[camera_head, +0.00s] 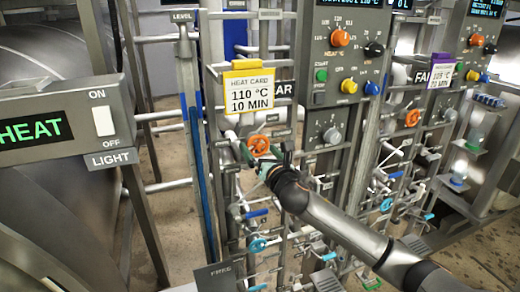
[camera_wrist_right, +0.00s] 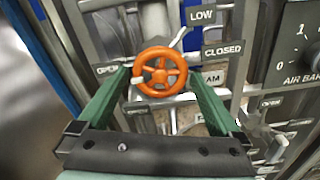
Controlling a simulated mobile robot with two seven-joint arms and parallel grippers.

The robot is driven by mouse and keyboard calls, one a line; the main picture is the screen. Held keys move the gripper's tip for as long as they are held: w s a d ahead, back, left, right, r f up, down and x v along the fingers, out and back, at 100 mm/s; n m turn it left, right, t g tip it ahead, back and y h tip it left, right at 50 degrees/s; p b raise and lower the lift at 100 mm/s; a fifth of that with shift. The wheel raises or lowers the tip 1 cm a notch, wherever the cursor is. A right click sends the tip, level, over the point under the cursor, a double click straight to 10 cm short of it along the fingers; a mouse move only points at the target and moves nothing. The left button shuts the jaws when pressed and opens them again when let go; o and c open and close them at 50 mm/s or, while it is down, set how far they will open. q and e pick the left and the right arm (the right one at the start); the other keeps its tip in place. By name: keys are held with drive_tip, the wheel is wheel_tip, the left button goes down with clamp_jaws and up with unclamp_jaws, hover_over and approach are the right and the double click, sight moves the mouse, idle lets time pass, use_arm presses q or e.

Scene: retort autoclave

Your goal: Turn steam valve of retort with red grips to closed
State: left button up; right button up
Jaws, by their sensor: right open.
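An orange handwheel (camera_head: 258,145) sits on the pipe rack below the yellow heat card. In the right wrist view the orange handwheel (camera_wrist_right: 160,72) has spokes and a round hub. An "OPEN" label (camera_wrist_right: 107,70) is on its left and a "CLOSED" label (camera_wrist_right: 222,50) on its upper right. A label ending in "AM" (camera_wrist_right: 212,79) is partly hidden behind my finger. My right gripper (camera_head: 262,158) is open, its green fingers on either side of the wheel; I cannot tell whether they touch it. Red grips do not show clearly. My left gripper is out of view.
A control panel (camera_head: 318,75) with knobs and buttons is right of the wheel. A second orange handwheel (camera_head: 412,117) is on the neighbouring rack. Blue-handled valves (camera_head: 257,244) and pipes crowd below. A "HEAT" light box (camera_head: 60,125) is at left. Bare floor shows between the racks.

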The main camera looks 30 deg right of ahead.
drive_tip(key=shift+w, duration=0.1)
drive_tip(key=shift+c, duration=0.2)
drive_tip(key=c, duration=1.1)
